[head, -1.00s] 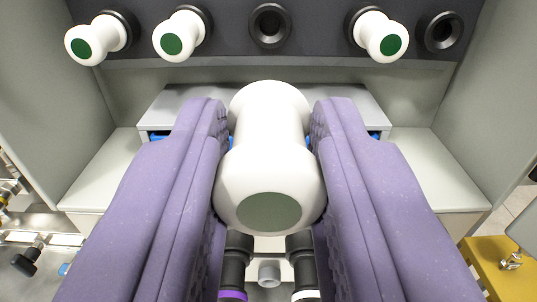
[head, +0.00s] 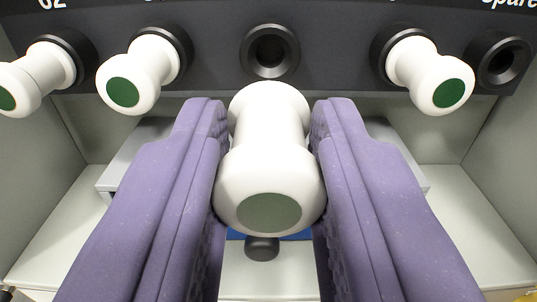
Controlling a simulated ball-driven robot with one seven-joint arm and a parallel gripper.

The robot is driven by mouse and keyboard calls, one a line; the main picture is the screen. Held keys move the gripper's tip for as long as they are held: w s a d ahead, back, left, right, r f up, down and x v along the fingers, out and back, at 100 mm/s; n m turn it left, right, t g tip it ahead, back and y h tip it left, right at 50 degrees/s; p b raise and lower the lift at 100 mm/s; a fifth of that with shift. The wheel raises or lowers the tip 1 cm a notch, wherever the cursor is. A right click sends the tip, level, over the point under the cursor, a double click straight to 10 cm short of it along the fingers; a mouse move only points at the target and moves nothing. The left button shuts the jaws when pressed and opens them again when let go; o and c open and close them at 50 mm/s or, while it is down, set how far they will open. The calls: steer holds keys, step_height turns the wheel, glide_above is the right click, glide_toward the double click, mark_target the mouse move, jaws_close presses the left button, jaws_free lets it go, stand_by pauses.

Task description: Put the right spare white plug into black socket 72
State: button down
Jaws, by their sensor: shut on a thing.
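My gripper (head: 269,165) is shut on a white plug (head: 270,180) with a green end facing me. The plug sits between the two purple fingers, below the panel's row of sockets in the picture. An empty black socket (head: 270,52) shows straight above the held plug, apart from it; its number is not visible. At the right end of the row is another empty black socket (head: 502,61), under partly cut-off lettering that reads "spare". Left of it, a white plug (head: 430,76) sits in its socket.
Two more white plugs with green ends, one at left (head: 38,78) and one nearer the middle (head: 138,75), stick out of the dark panel (head: 215,30). Pale grey walls stand at both sides. A light ledge and a dark knob (head: 262,248) lie below.

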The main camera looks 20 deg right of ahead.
mark_target(272, 103)
steer(key=shift+x, duration=1.5)
steer(key=shift+w+d, duration=0.1)
steer(key=shift+w, duration=0.05)
steer(key=shift+b+x, duration=0.6)
steer(key=shift+x, duration=0.8)
stand_by(1.0)
steer(key=c, duration=0.8)
jaws_free()
